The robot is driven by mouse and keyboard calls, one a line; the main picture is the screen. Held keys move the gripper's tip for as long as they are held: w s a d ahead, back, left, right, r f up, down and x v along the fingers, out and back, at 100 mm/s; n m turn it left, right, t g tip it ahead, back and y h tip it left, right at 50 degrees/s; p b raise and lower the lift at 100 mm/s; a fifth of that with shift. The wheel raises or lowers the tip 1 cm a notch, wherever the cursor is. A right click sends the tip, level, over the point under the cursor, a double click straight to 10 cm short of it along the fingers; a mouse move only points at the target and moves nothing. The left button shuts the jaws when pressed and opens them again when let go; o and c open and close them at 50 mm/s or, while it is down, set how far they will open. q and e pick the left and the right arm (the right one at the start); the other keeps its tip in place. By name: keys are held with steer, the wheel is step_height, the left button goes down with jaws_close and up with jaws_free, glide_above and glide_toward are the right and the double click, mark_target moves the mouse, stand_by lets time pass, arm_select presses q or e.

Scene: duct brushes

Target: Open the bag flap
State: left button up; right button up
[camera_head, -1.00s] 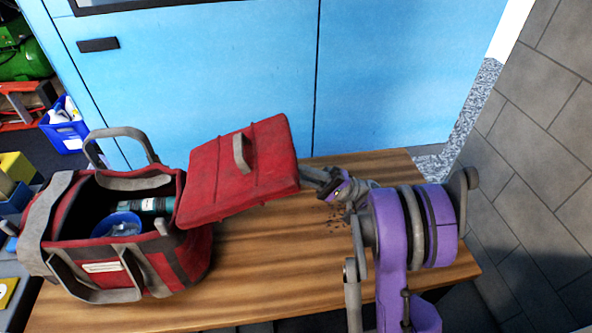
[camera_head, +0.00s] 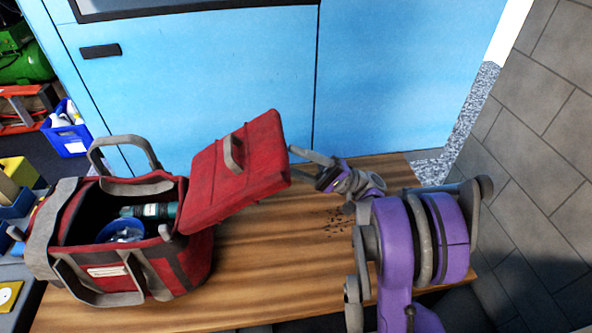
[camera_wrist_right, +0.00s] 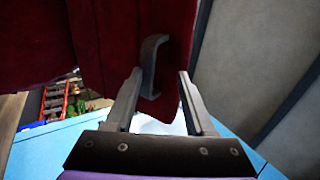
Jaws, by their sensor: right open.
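The red tool bag (camera_head: 185,255) stands on the wooden table at the left of the head view, its mouth uncovered. Its red flap (camera_head: 236,178) is swung open to the right side and slopes upward away from the mouth, its grey handle (camera_head: 232,153) on top. My right gripper (camera_head: 292,161) is open and empty just off the flap's far right edge; whether it touches cannot be told. The right wrist view shows the flap (camera_wrist_right: 110,40) dark red ahead, with its handle (camera_wrist_right: 150,66) showing between the open fingers (camera_wrist_right: 159,76). My left gripper is out of view.
Inside the bag are a blue round container (camera_head: 122,230) and a dark green cylinder (camera_head: 150,211). A blue cabinet (camera_head: 400,80) stands behind the table (camera_head: 260,275). My right arm spans the table's right end.

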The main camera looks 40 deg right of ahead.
mark_target(282, 139)
step_height(282, 139, up, 5)
steer(key=shift+d+f+p, duration=0.1)
steer(key=shift+f+p, duration=0.05)
steer(key=shift+p, duration=0.4)
